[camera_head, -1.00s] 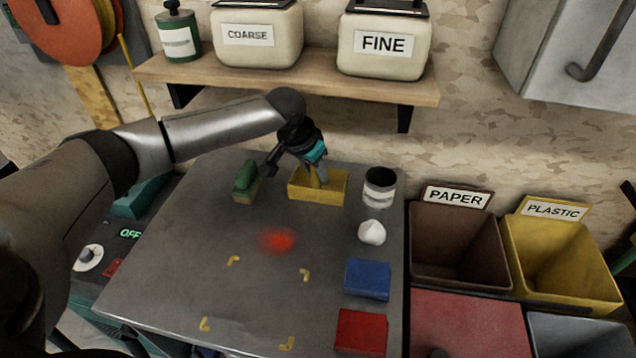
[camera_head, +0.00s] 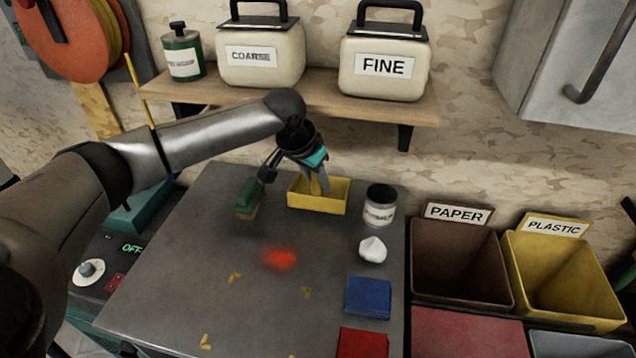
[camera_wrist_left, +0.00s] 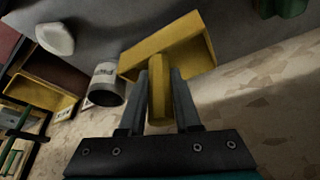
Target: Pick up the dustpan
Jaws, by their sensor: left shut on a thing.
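The yellow dustpan (camera_head: 327,204) is at the back of the grey worktop, a shallow tray with its open pan facing up. My left gripper (camera_head: 319,183) is above it, reaching down to its upright handle. In the left wrist view the gripper (camera_wrist_left: 160,95) is shut on the dustpan's yellow handle (camera_wrist_left: 159,88), with a finger on each side. The pan (camera_wrist_left: 190,48) shows beyond the fingertips. I cannot clearly tell whether the pan touches the worktop. My right gripper is not in view.
A green brush (camera_head: 250,199) is left of the dustpan. A can (camera_head: 380,206), a white lump (camera_head: 372,250), a blue block (camera_head: 367,297) and a red block (camera_head: 362,343) line the right side. A wooden shelf (camera_head: 300,92) overhangs behind. Paper (camera_head: 455,265) and plastic (camera_head: 560,275) bins stand right.

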